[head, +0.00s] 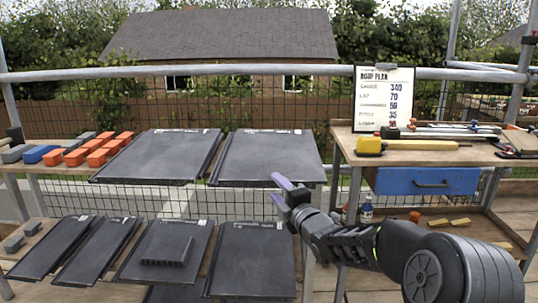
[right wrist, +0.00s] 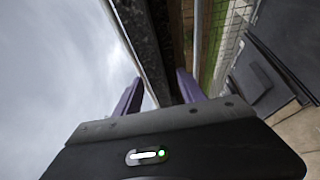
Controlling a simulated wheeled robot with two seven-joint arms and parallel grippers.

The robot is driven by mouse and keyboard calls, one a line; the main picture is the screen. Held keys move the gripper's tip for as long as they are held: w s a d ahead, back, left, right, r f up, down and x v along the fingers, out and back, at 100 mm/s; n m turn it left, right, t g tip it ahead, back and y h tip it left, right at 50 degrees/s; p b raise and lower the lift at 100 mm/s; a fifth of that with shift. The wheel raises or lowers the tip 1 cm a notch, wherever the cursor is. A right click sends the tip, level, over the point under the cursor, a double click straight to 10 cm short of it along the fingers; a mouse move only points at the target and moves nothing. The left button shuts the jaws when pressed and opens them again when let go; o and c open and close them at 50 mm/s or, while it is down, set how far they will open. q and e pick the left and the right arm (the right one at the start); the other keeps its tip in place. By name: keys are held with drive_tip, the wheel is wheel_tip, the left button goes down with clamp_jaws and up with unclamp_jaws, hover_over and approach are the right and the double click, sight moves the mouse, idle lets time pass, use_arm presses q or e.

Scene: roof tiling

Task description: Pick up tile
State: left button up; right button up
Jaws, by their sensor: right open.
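Two large dark grey tiles lie on the upper shelf in the head view, a left one (head: 160,155) and a right one (head: 268,158). Several more tiles lean on the lower level, among them one at right (head: 250,262) and one in the middle (head: 150,240) with a small ribbed dark piece on it. My right gripper (head: 278,190) is open and empty, in front of the upper right tile's near edge; contact cannot be told. Its purple fingers also show in the right wrist view (right wrist: 158,94), with dark strips beyond them that I cannot identify. My left gripper is not in view.
Orange blocks (head: 97,158) sit left of the tiles. A scaffold rail (head: 200,70) runs behind.

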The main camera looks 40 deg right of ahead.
sight(269, 178)
drive_tip(key=w, duration=0.3)
drive_tip(key=w+b, duration=0.1)
drive_tip(key=w, duration=0.1)
drive_tip(key=shift+w+d+r, duration=0.1)
drive_tip(key=shift+d+r, duration=0.15)
drive_tip(key=shift+d, duration=0.1)
idle(0.3)
clamp_jaws()
idle(0.4)
idle(0.8)
drive_tip(key=shift+r, duration=0.25)
